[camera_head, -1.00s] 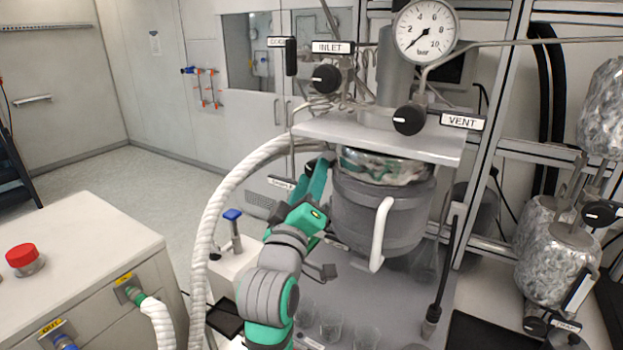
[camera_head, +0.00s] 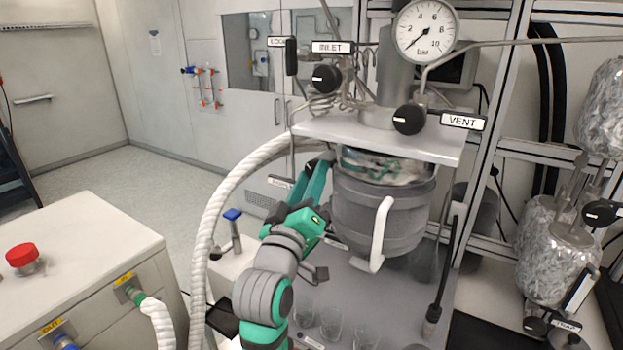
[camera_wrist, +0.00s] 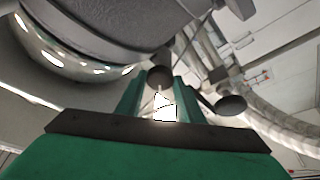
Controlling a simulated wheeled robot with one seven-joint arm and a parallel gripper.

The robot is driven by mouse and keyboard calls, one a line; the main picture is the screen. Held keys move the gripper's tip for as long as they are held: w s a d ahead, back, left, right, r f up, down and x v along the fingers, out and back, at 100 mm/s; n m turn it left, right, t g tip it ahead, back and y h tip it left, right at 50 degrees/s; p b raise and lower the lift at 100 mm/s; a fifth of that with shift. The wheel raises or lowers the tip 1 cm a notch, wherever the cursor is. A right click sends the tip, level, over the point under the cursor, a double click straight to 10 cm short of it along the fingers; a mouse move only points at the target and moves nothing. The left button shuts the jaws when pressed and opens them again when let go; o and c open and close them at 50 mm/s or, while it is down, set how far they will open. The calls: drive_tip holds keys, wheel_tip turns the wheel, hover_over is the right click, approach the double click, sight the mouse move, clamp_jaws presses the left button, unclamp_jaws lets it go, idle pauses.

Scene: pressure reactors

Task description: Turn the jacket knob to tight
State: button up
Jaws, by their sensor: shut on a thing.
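The reactor vessel (camera_head: 372,222) is a grey pot with a white handle, clamped under a metal shelf. My green gripper (camera_head: 322,168) reaches up to the vessel's left side, below the shelf. In the wrist view my gripper (camera_wrist: 160,84) is shut on a small dark round knob (camera_wrist: 159,75), taken to be the jacket knob, between its fingertips. A white label (camera_wrist: 165,107) shows between the fingers, its text unreadable.
A second dark knob (camera_wrist: 229,105) is close to the right finger. A thick white hose (camera_head: 222,200) curves past my arm's left. The inlet knob (camera_head: 326,78), vent knob (camera_head: 409,119) and pressure gauge (camera_head: 426,30) are above. Glass beakers (camera_head: 330,323) stand below the vessel.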

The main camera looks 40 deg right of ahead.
drive_tip(key=o, duration=0.8)
drive_tip(key=v, duration=1.1)
